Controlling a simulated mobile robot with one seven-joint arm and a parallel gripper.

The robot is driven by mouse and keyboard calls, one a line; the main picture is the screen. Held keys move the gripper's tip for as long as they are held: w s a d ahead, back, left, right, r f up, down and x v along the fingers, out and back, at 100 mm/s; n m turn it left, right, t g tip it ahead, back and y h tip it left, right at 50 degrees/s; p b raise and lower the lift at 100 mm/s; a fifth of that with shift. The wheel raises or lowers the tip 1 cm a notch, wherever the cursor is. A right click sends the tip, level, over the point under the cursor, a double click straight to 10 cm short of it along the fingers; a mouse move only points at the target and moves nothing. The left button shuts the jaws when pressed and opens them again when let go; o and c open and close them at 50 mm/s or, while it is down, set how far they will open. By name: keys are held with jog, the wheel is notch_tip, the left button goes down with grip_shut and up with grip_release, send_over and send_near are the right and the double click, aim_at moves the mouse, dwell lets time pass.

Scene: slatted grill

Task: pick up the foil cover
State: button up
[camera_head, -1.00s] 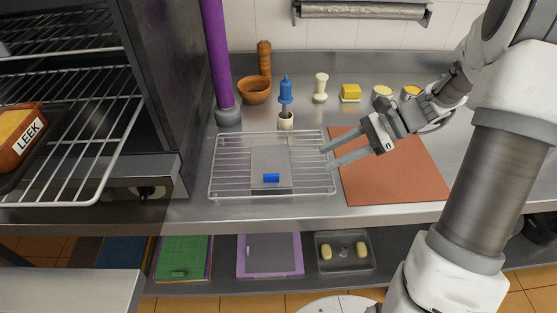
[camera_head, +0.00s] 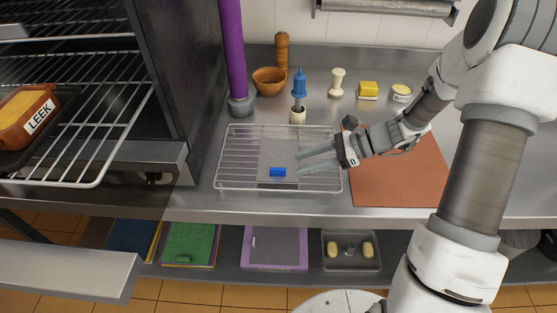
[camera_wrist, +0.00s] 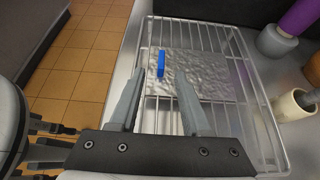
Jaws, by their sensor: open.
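The foil cover (camera_head: 284,155) is a flat, grey, crinkled sheet with a blue handle (camera_head: 278,172) near its front edge. It lies on a wire rack (camera_head: 232,150) on the steel counter. In the wrist view the foil cover (camera_wrist: 205,82) lies beyond my fingertips, with its blue handle (camera_wrist: 161,64) between the lines of the two fingers. My gripper (camera_head: 300,162) is open and empty. In the head view its fingers point left across the right part of the rack, with the tips close to the cover. I cannot tell the exact height above it.
An orange board (camera_head: 400,180) lies right of the rack. A blue-handled tool in a holder (camera_head: 298,110), a wooden bowl (camera_head: 269,80) and a purple column (camera_head: 232,50) stand behind it. An oven rack (camera_head: 110,130) with a LEEK dish (camera_head: 27,115) is at left.

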aim_at(283, 169)
jog(key=shift+x, duration=3.15)
jog(key=shift+w, duration=0.15)
jog(key=shift+c, duration=0.3)
grip_shut()
